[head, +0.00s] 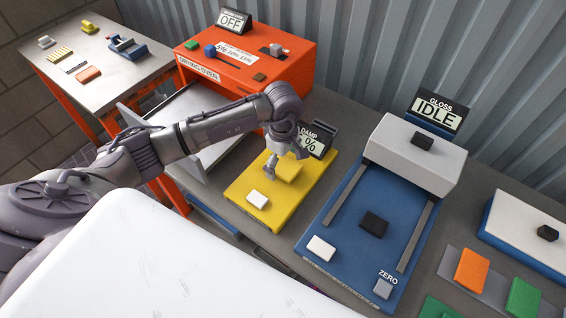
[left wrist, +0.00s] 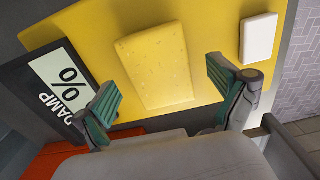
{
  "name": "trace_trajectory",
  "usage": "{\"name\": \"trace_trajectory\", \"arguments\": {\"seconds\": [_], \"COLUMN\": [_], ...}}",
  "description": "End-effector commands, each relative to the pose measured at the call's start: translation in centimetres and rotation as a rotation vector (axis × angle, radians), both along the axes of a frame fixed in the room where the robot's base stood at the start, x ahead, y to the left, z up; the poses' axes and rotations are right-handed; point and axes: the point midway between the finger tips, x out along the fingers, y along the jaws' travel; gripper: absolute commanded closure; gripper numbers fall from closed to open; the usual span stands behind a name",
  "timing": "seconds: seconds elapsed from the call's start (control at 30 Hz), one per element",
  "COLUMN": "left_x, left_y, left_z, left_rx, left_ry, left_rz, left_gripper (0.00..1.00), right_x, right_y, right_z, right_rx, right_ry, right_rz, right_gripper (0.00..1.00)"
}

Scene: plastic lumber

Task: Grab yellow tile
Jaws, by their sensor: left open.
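The yellow tile (head: 288,171) lies on the yellow base of the damp meter (head: 307,187). In the left wrist view the yellow tile (left wrist: 156,66) is a speckled slab lying flat between and beyond my fingers. My left gripper (head: 284,165) is over the damp meter, close to the tile. Whether the fingers touch the tile is unclear. My right gripper is not in view.
A white block (head: 257,199) sits on the damp meter's near end. The damp display (head: 316,141) stands behind the tile. The orange drying oven (head: 285,67) is at the back left, with an open drawer or door (head: 188,112). The blue gloss machine (head: 338,228) stands to the right.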

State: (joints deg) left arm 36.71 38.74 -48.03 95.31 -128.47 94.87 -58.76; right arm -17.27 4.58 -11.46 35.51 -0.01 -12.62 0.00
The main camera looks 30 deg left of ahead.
Motion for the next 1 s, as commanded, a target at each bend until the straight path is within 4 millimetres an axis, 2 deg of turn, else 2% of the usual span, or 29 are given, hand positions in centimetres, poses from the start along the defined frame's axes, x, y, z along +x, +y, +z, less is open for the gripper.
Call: {"name": "trace_trajectory", "arguments": {"seconds": [0.17,0.57,0.87,1.0], "left_x": [0.0,0.0,0.1,0.2], "left_y": [0.0,0.0,0.0,0.1], "left_z": [-0.1,0.0,0.2,1.0], "left_rx": [0.000,0.000,0.000,0.001], "left_ry": [-0.001,-0.001,-0.002,-0.004], "left_rz": [0.000,0.000,0.000,-0.001], "left_gripper": [0.03,0.68,0.69,0.69], "right_x": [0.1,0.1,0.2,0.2], "right_y": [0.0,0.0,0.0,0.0], "right_z": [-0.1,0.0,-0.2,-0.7], "right_rx": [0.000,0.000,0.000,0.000], "right_ry": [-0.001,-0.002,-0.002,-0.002], "right_rz": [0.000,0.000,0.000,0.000], "right_gripper": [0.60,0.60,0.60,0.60]}}
